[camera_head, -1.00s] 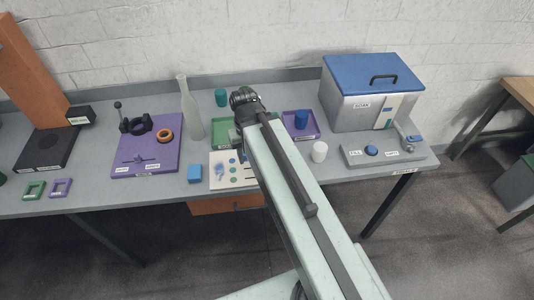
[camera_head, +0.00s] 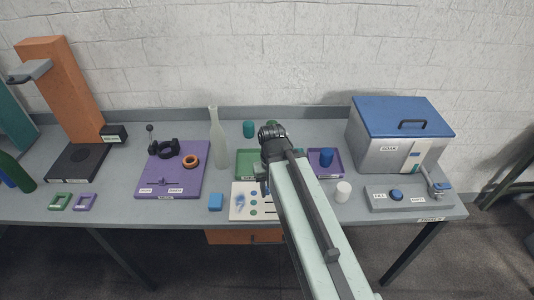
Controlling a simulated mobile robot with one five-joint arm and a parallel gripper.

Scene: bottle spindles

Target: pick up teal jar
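A small teal jar (camera_head: 249,129) stands upright on the grey bench (camera_head: 330,212), behind the green tray (camera_head: 246,160) and right of the frosted bottle (camera_head: 218,140). My arm reaches over the bench, and its dark wrist joint is just right of the jar in the picture. My gripper (camera_head: 262,184) shows only as a small dark part at the left side of my arm, over the front of the green tray. Its fingers are mostly hidden, so I cannot tell whether they are open or shut. The jar stands apart from it.
A purple tray (camera_head: 335,170) holds a blue jar (camera_head: 326,157). A white jar (camera_head: 343,191) stands in front of it. The blue-lidded metal box (camera_head: 390,140) is at right. A purple board (camera_head: 155,185) and an orange upright (camera_head: 65,80) are at left. A card (camera_head: 240,214) lies in front.

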